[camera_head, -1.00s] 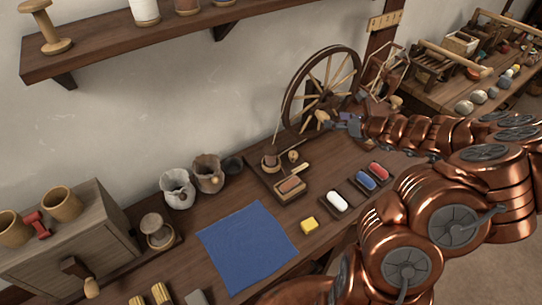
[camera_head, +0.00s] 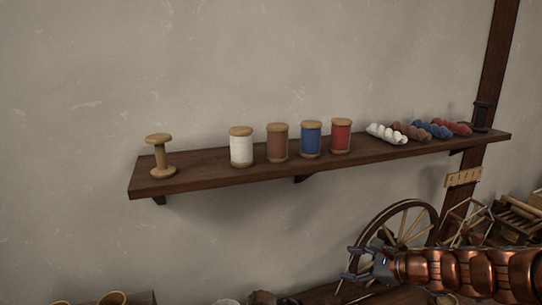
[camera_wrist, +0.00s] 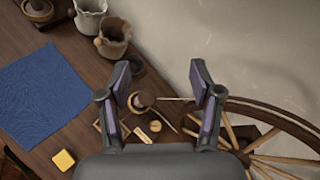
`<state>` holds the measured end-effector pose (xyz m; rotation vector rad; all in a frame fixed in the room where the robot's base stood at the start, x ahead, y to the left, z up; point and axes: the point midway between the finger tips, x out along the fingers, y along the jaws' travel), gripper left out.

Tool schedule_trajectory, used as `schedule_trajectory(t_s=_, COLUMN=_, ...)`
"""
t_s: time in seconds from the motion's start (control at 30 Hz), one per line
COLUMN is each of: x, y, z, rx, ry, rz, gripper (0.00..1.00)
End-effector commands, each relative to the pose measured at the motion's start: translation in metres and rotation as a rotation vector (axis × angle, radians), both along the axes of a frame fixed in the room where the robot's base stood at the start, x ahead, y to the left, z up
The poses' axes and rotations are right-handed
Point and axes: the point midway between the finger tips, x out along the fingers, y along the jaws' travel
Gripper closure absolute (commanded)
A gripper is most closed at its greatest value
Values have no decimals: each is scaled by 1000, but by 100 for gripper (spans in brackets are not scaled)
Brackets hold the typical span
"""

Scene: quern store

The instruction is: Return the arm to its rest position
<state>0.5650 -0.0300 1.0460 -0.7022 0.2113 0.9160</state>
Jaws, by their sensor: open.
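My gripper (camera_head: 368,264) shows at the lower right of the head view, at the end of my copper-coloured arm. It appears in front of the lower part of the spinning wheel (camera_head: 375,222). In the wrist view my gripper (camera_wrist: 160,84) has its two dark fingers spread apart, with nothing held between them. Beyond the fingers, the wrist view looks onto the bench (camera_wrist: 75,122) with a small wooden spindle piece (camera_wrist: 140,100) on it. Most of my arm lies outside the head view.
A wall shelf (camera_head: 215,178) carries an empty spool (camera_head: 160,158), several thread spools and yarn skeins. The wrist view shows a blue cloth (camera_wrist: 40,95), a yellow block (camera_wrist: 64,160) and pots (camera_wrist: 112,38) on the bench. The wheel's rim (camera_wrist: 270,115) is close on the right.

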Motion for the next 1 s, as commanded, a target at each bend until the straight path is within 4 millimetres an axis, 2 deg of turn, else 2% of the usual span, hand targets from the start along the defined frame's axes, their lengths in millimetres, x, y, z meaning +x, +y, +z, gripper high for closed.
schedule_trajectory(t_s=0.03, x=-11, y=19, z=7, rx=-50, ry=-25, rz=78, gripper=35)
schedule_trajectory(t_s=0.1, x=-29, y=44, z=14, rx=-114, ry=-58, rz=184, gripper=35)
schedule_trajectory(t_s=0.2, x=-56, y=72, z=19, rx=-206, ry=-98, rz=329, gripper=35)
schedule_trajectory(t_s=0.3, x=-87, y=97, z=22, rx=-296, ry=-133, rz=478, gripper=35)
schedule_trajectory(t_s=0.5, x=-149, y=124, z=18, rx=-476, ry=-185, rz=753, gripper=35)
schedule_trajectory(t_s=0.73, x=-221, y=127, z=8, rx=-674, ry=-211, rz=1048, gripper=35)
schedule_trajectory(t_s=0.87, x=-259, y=116, z=2, rx=-780, ry=-204, rz=1203, gripper=35)
schedule_trajectory(t_s=1.0, x=-296, y=96, z=-2, rx=-892, ry=-184, rz=1355, gripper=35)
